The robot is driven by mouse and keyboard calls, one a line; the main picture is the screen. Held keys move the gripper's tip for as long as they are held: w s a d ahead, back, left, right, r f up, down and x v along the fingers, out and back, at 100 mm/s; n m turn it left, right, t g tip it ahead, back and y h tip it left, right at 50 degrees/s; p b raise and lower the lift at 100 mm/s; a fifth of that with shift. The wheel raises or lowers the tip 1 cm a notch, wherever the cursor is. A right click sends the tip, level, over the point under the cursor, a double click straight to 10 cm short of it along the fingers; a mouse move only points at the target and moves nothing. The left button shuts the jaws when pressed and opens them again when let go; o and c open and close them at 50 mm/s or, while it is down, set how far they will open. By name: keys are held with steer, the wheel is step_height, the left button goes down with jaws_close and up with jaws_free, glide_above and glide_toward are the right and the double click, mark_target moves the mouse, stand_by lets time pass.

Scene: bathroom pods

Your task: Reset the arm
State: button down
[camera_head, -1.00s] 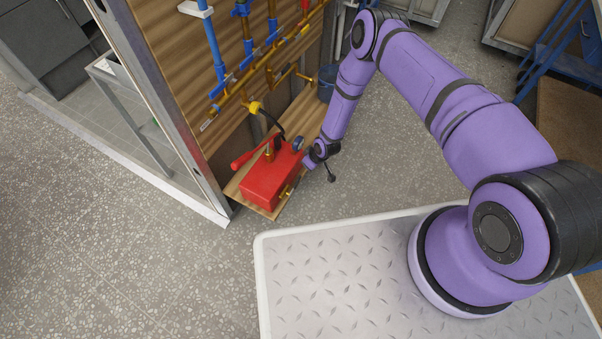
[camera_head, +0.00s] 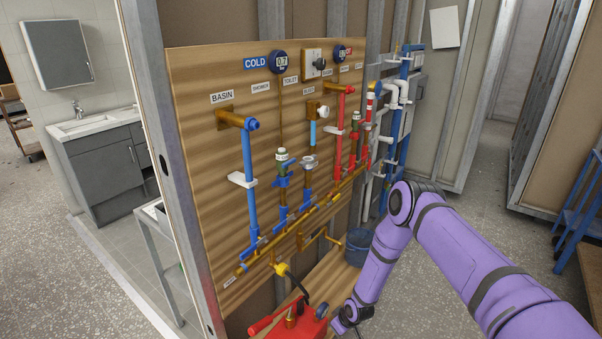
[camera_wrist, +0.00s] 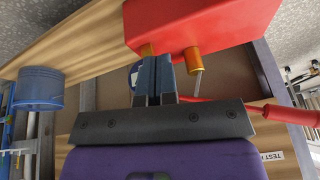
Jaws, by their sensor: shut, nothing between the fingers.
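My purple arm (camera_head: 445,245) reaches down from the right in the head view, its wrist low beside a red test pump (camera_head: 301,326). The pump is cut off by the bottom edge. In the wrist view my gripper (camera_wrist: 153,62) has its two dark fingers together, with nothing between them. The red pump body (camera_wrist: 205,22) lies just beyond the fingertips, with brass fittings on it. Whether the fingertips touch the pump cannot be told. A round gauge is partly hidden behind the fingers.
The plywood pipe board (camera_head: 200,75) carries blue, red and brass pipes close to my arm's left. A blue bucket (camera_head: 359,247) stands near the forearm. A metal wall frame (camera_head: 160,130) rises at the left. Open floor (camera_head: 440,190) lies behind the arm.

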steer(key=w+d+r, duration=0.1)
steer(key=w+r, duration=0.2)
steer(key=r, duration=0.5)
steer(key=w+d+r+h, duration=0.1)
steer(key=w+d+r, duration=0.15)
steer(key=r, duration=0.65)
steer(key=w+d+r, duration=0.1)
steer(key=w+r, duration=0.3)
steer(key=r, duration=0.4)
steer(key=s+d+r+m+t+h, duration=0.1)
steer(key=s+d+r, duration=0.15)
steer(key=r, duration=1.15)
steer(key=s+d+r+m+h, duration=0.1)
steer(key=s+d+r+m, duration=0.15)
steer(key=r, duration=1.05)
steer(key=s+d+r+m+t, duration=0.1)
steer(key=s+d+r, duration=0.1)
steer(key=s+r, duration=0.6)
steer(key=s+d+r+m, duration=0.1)
steer(key=s+d+r, duration=0.1)
steer(key=s+r, duration=0.7)
steer(key=s+d+r+m, duration=0.1)
steer(key=s+r, duration=0.3)
steer(key=s, duration=0.6)
steer(key=s+d+r+m, duration=0.1)
steer(key=s+r, duration=0.2)
steer(key=s, duration=0.8)
steer(key=shift+r, duration=0.35)
